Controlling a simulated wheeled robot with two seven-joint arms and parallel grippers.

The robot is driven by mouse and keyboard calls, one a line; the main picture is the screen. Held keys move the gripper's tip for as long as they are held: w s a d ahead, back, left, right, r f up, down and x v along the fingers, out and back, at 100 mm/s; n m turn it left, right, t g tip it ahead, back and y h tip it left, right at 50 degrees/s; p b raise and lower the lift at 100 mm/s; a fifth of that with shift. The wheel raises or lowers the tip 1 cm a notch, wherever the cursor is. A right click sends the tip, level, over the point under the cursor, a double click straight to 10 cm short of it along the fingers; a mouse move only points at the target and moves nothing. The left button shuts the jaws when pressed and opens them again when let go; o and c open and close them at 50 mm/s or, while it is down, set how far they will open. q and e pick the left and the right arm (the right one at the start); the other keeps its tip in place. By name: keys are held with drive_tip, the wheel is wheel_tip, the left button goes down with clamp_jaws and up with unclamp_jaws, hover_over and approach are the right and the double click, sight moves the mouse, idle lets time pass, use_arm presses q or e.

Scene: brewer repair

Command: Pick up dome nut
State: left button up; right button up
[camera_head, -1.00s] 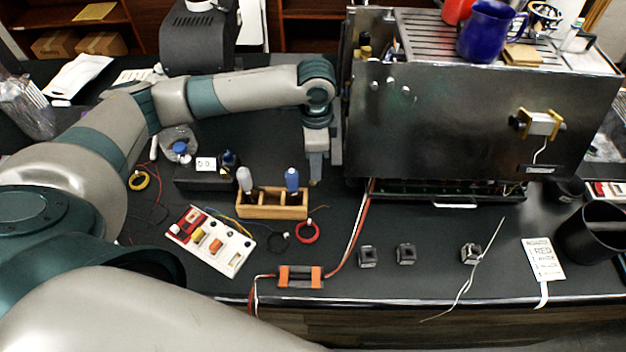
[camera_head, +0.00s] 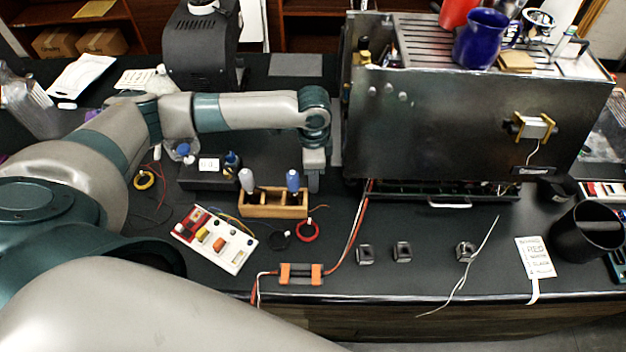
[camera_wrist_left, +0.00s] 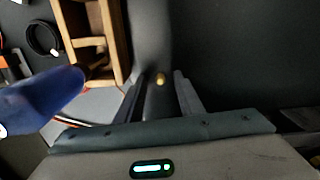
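A small brass-coloured dome nut (camera_wrist_left: 160,79) shows in the left wrist view, on the dark table between the fingertips of my left gripper (camera_wrist_left: 158,88). The two fingers stand apart with gaps on both sides of the nut, so the gripper is open. In the head view my left gripper (camera_head: 314,184) points down at the table, just right of the wooden holder and left of the brewer. The nut is hidden there behind the gripper. My right gripper is not in view.
The wooden holder (camera_head: 258,211) with screwdrivers stands close left of the gripper. The steel brewer (camera_head: 450,125) rises close on the right. Red and white wires (camera_head: 357,225) run in front. A blue handle (camera_wrist_left: 40,98) shows near the wrist camera.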

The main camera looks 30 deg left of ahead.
use_arm(q)
clamp_jaws()
drive_tip(key=shift+r, duration=0.1)
drive_tip(key=shift+w+r+b, duration=0.1)
drive_tip(key=shift+r+b, duration=0.3)
drive_tip(key=shift+r, duration=0.2)
wheel_tip(320, 180, up, 9)
drive_tip(key=b, duration=0.3)
drive_tip(key=shift+f, duration=0.15)
